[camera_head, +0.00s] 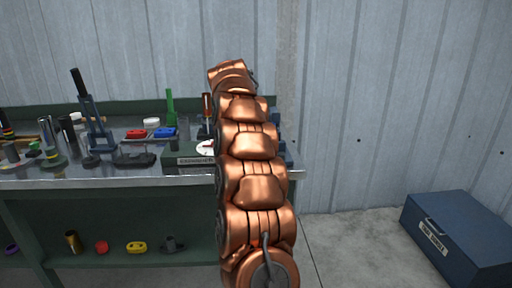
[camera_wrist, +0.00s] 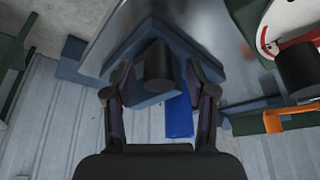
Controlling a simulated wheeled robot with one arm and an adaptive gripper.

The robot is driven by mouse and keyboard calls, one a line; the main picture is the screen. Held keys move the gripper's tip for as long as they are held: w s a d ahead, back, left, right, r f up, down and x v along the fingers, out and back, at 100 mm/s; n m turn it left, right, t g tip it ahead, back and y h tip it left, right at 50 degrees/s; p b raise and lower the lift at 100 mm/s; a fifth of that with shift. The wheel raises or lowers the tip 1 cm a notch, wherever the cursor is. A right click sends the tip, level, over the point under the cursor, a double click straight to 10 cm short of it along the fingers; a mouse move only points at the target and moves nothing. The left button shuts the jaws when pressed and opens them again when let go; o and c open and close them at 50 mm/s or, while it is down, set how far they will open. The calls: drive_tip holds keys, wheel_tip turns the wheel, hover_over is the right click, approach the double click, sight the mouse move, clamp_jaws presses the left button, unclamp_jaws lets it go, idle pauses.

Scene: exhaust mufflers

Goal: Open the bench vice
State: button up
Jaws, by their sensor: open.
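The bench vice (camera_wrist: 130,52) appears to be the blue body with a dark round cylinder (camera_wrist: 158,62) at the bench corner in the wrist view. A brighter blue bar (camera_wrist: 180,112) shows beyond it, between my fingers. My gripper (camera_wrist: 160,108) is open, with one finger on each side of the view and nothing clearly held. The dark cylinder lies ahead of the gap between the fingers; I cannot tell whether they touch the vice. In the head view, only blue edges of the vice (camera_head: 283,150) show at the bench's right end; my copper arm hides the rest and my gripper.
A white dial with a red ring (camera_wrist: 292,25) and an orange handle (camera_wrist: 290,118) sit right in the wrist view. A blue toolbox (camera_head: 460,235) stands on otherwise clear floor.

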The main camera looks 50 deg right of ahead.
drive_tip(key=v, duration=0.7)
drive_tip(key=shift+r, duration=0.25)
drive_tip(key=shift+a, duration=0.1)
idle(0.5)
